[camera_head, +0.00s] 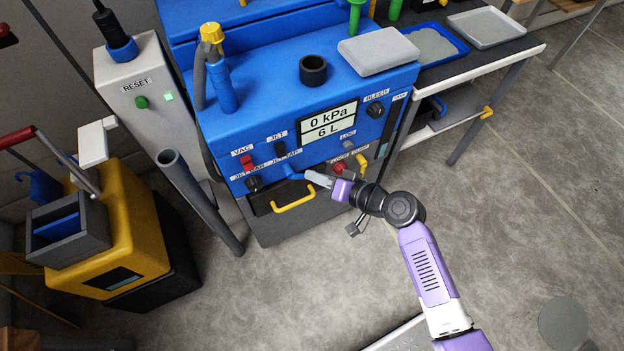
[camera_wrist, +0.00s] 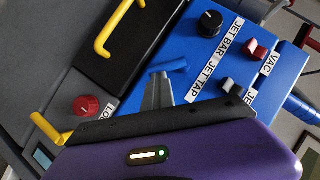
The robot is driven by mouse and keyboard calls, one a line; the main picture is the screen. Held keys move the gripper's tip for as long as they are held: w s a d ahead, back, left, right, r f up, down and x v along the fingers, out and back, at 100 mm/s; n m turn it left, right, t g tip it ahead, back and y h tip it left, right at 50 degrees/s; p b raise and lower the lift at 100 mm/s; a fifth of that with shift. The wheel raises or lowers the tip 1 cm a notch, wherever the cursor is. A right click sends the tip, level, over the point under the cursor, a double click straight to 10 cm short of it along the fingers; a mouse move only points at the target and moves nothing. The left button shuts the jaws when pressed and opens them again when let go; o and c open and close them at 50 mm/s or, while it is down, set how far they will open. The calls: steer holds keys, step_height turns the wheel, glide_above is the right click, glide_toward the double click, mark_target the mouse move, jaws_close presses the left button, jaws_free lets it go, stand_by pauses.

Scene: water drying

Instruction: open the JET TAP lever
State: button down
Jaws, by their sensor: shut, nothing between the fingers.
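The JET TAP lever is a blue handle (camera_head: 290,174) low on the front of the blue machine, just under the JET TAP label (camera_head: 285,156). It also shows in the wrist view (camera_wrist: 170,67), beside the fingertips. My gripper (camera_head: 308,176) comes from the right, with its grey fingers shut and empty at the lever's right end. In the wrist view my gripper (camera_wrist: 157,84) has its tips against or very near the lever; I cannot tell if they touch. The lever's pivot is partly hidden. The display (camera_head: 328,122) reads 0 kPa and 6 L.
A black JET BAR knob (camera_head: 254,184) is left of the lever. A yellow drawer handle (camera_head: 294,202) juts out below. A red knob (camera_head: 339,168) and yellow lever (camera_head: 361,167) lie near my wrist. A grey pipe (camera_head: 200,200) stands left. The floor in front is clear.

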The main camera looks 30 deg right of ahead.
steer(key=f+m+y+b, duration=0.1)
steer(key=b, duration=0.2)
steer(key=a+f+m+t+y+b, duration=0.1)
steer(key=m+b, duration=0.1)
steer(key=b, duration=0.2)
steer(key=a+f+m+t+y+b, duration=0.1)
steer(key=f+m+y+b, duration=0.1)
steer(key=b, duration=0.2)
steer(key=shift+a+b, duration=0.2)
steer(key=shift+b, duration=0.1)
steer(key=shift+d, duration=0.1)
stand_by(0.3)
